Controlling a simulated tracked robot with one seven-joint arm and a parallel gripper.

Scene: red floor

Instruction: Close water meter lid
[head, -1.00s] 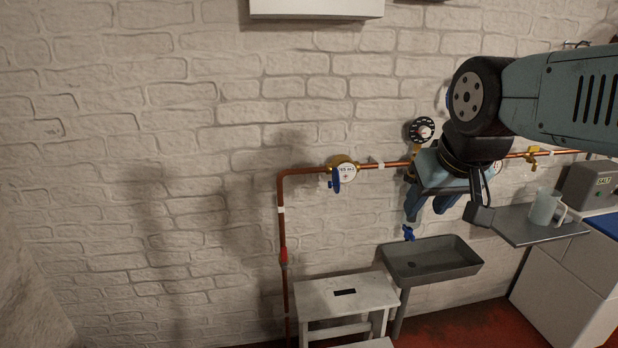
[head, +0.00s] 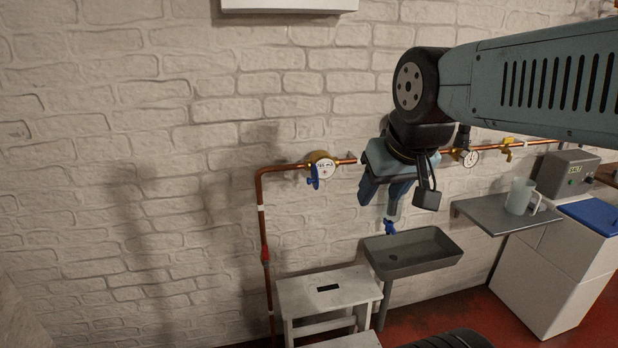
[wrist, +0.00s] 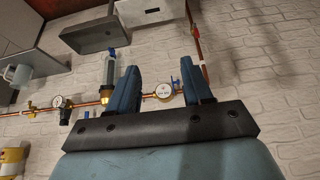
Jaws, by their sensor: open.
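The water meter (head: 325,169) is a brass body with a white dial on the copper pipe. Its small blue lid (head: 314,178) hangs open at the dial's left side, leaving the dial face uncovered. My gripper (head: 383,192) is to the right of the meter, open and empty, apart from the lid. In the wrist view, the meter (wrist: 164,91) shows between the two spread fingers of my gripper (wrist: 160,68), farther off near the wall. The blue lid (wrist: 176,84) there is close to the right finger.
A copper pipe (head: 262,225) runs along the white brick wall and bends down at the left. A gauge (head: 470,158) and yellow valve (head: 507,148) are to the right. Below are a grey sink (head: 425,266), white step stool (head: 300,290) and shelf with a jug (head: 519,197).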

